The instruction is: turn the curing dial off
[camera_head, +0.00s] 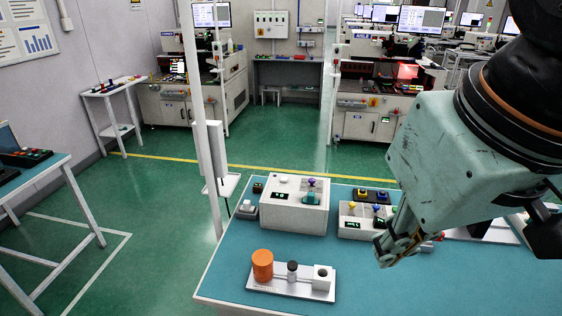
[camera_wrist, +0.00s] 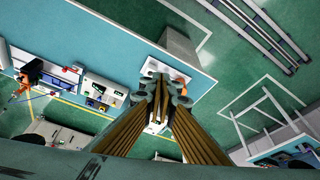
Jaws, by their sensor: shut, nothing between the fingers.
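Two light control boxes stand on the blue-topped table (camera_head: 225,285) in the head view. The larger box (camera_head: 290,215) carries a purple knob (camera_head: 311,182) above a teal part, and small green displays. The smaller box (camera_head: 345,228) to its right has a yellow knob, blue knobs and green displays. Labels are too small to read, so I cannot tell which knob is the curing dial or its setting. My gripper (camera_head: 396,252) is shut and empty, right of and in front of the smaller box in the picture. Its fingers (camera_wrist: 164,84) also show in the wrist view, apart from the boxes.
A white fixture plate (camera_head: 270,284) with an orange cylinder (camera_head: 262,265), a dark knob and a white block lies at the table's front. A small grey device (camera_head: 246,209) sits left of the larger box. A white post (camera_head: 201,120) rises beyond the table's left edge.

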